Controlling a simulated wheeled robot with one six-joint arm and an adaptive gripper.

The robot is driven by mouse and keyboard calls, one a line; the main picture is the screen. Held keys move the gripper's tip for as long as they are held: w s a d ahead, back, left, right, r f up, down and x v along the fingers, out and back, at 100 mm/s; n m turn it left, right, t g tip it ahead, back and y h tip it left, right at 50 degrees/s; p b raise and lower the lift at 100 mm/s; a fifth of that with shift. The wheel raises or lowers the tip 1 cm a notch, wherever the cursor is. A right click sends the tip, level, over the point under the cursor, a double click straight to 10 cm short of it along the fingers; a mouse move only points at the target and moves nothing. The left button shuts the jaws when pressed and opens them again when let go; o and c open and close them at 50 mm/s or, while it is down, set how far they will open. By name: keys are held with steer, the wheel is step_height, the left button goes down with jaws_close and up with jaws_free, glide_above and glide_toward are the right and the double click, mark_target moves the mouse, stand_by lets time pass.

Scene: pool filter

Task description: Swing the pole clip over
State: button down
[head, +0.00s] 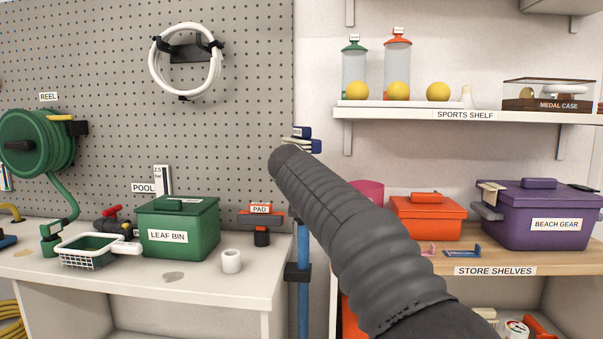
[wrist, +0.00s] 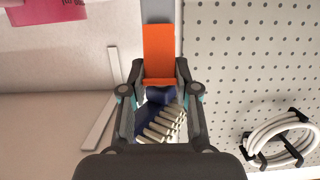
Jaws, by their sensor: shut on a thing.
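In the wrist view an orange flap (wrist: 159,42), which looks like the pole clip, stands between the fingertips of my gripper (wrist: 159,76). The fingers appear closed on its lower part. A dark blue brush head (wrist: 158,95) with cream bristles lies just below the flap, between the fingers. In the head view the brush head (head: 303,132) shows past the end of my sleeved arm. The blue pole (head: 303,240) stands upright below it, with a dark holder (head: 297,272) around it. My arm hides the gripper and the orange flap in the head view.
The pegboard (head: 240,90) carries a white hose coil (head: 186,60) and a green reel (head: 38,143). The left bench holds a green leaf bin (head: 178,226) and a white cup (head: 231,261). Orange (head: 427,217) and purple (head: 540,212) boxes stand on the right shelf.

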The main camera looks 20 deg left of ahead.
steer(key=c, duration=0.8)
jaws_free()
steer(key=shift+c, duration=0.2)
steer(key=v, duration=1.2)
